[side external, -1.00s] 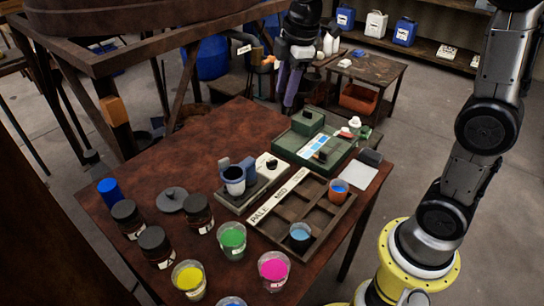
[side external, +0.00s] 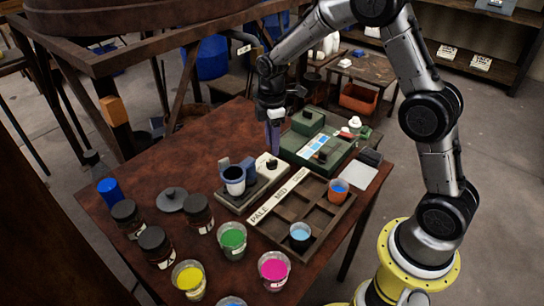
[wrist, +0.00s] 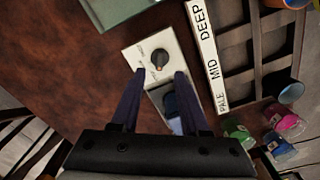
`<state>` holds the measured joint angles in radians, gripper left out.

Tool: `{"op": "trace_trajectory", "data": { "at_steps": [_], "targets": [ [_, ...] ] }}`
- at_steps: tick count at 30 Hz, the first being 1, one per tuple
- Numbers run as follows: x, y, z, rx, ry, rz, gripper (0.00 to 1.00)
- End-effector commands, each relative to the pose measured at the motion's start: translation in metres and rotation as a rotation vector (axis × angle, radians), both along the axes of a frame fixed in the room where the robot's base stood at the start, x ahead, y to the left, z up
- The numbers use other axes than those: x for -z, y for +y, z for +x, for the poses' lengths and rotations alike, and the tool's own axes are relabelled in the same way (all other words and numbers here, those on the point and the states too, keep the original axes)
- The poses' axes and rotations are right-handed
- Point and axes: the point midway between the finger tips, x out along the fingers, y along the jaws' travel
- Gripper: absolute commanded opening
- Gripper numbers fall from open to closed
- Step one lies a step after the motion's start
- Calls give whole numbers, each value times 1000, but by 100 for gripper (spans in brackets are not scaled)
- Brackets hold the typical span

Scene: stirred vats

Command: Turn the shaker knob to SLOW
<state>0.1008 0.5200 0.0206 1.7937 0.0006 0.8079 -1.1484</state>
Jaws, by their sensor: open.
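The shaker (side external: 240,195) stands on the brown table with a dark-rimmed cup (side external: 234,178) clamped on it. Its white panel (side external: 263,170) carries a black knob (side external: 271,163). In the wrist view the knob (wrist: 160,61) sits on the white panel (wrist: 145,50), with an orange mark on its side toward my gripper. Small lettering lies left of the knob, too small to read surely. My gripper (side external: 273,142) points down behind the panel, above the table. In the wrist view its two open, empty fingers (wrist: 160,74) frame the space just short of the knob.
A divided wooden tray marked PALE, MID (side external: 262,212) and DEEP lies right of the shaker, holding blue and orange cups. A green device (side external: 310,150) stands behind. Jars (side external: 155,245) and dye cups (side external: 232,238) fill the front. The table left of the gripper is bare.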

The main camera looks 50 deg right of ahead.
Motion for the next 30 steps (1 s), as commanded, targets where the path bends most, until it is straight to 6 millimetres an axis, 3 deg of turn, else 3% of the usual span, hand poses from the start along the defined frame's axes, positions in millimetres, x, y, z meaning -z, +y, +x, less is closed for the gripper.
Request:
{"op": "trace_trajectory", "data": {
  "at_steps": [3, 9, 22, 30],
  "targets": [
    [23, 0, -1, 0, 4, 0, 45],
    [48, 0, 0, 0, 1, 1, 45],
    [57, 0, 0, 0, -1, 0, 45],
    [56, 0, 0, 0, -1, 0, 0]
  ]
}}
